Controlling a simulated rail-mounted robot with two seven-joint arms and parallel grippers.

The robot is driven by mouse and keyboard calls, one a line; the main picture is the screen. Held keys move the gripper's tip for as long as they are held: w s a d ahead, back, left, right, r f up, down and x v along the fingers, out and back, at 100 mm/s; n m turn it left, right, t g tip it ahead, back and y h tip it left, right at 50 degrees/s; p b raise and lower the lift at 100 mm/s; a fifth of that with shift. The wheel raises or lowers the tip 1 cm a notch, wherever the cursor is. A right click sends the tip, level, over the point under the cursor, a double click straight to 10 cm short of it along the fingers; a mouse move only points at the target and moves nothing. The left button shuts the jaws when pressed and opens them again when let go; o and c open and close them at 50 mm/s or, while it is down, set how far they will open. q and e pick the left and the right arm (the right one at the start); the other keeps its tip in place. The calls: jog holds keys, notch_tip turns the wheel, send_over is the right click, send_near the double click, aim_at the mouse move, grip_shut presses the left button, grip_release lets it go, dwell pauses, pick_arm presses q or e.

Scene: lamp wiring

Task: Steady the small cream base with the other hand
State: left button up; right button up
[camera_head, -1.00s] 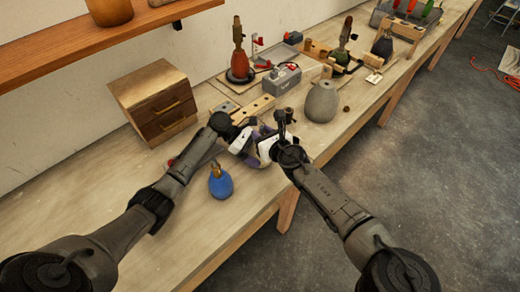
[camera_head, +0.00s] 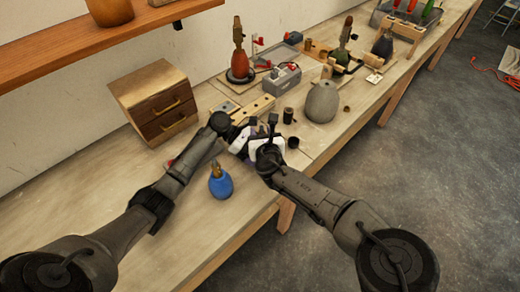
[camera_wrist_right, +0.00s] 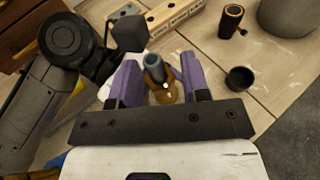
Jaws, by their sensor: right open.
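In the head view, my right gripper (camera_head: 262,133) is close beside my left gripper (camera_head: 241,140) above the bench, and the base cannot be made out there. My left gripper's fingertips are hidden, so its hold cannot be told.
A blue bulb-shaped base (camera_head: 220,184) stands near the front edge. A small dark cup (camera_head: 293,143), a dark cylinder (camera_head: 288,116) and a grey rounded base (camera_head: 321,102) are to the right. A wooden drawer box (camera_head: 160,108) stands behind left. Bench at front left is clear.

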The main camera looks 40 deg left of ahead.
aim_at(262, 127)
pick_arm(q)
jog(key=shift+s+f, duration=0.1)
jog(key=shift+f, duration=0.15)
pick_arm(e)
jog(key=shift+w+r, duration=0.1)
jog(key=shift+r, duration=1.6)
jog(key=shift+w+r, duration=0.1)
jog(key=shift+r, duration=0.3)
pick_arm(q)
jog(key=shift+r, duration=0.2)
pick_arm(e)
jog(key=shift+s+r, duration=0.2)
jog(key=shift+r, duration=0.75)
pick_arm(q)
jog(key=shift+r, duration=0.15)
jog(key=o, duration=0.9)
